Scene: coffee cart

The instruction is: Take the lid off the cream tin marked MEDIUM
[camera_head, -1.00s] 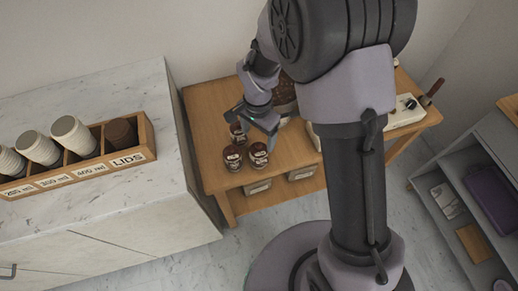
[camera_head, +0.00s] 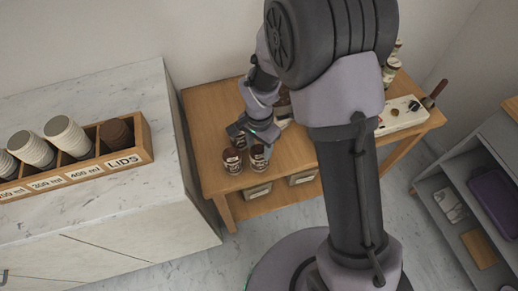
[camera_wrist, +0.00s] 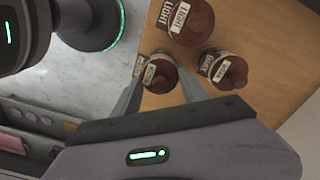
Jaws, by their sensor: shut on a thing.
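Three small tins with brown tops and pale labels stand close together near the table's front left. In the wrist view, one large tin (camera_wrist: 188,18) reads LIGHT, and another tin (camera_wrist: 229,70) stands at the right with a label I cannot read surely. The third tin (camera_wrist: 160,74) shows between my fingers; its label is too small to read surely as MEDIUM. My gripper (camera_wrist: 160,92) is shut at this tin's brown top; the exact contact is hidden. In the head view my gripper (camera_head: 258,135) is low over the tins, beside the front left tin (camera_head: 232,162) and front right tin (camera_head: 259,160).
The wooden table (camera_head: 285,160) has free room right of the tins. A white power strip-like box (camera_head: 402,115) lies at its right end. A marble counter (camera_head: 130,185) with a cup and lid rack (camera_head: 125,163) stands left. Grey shelves (camera_head: 455,190) stand right.

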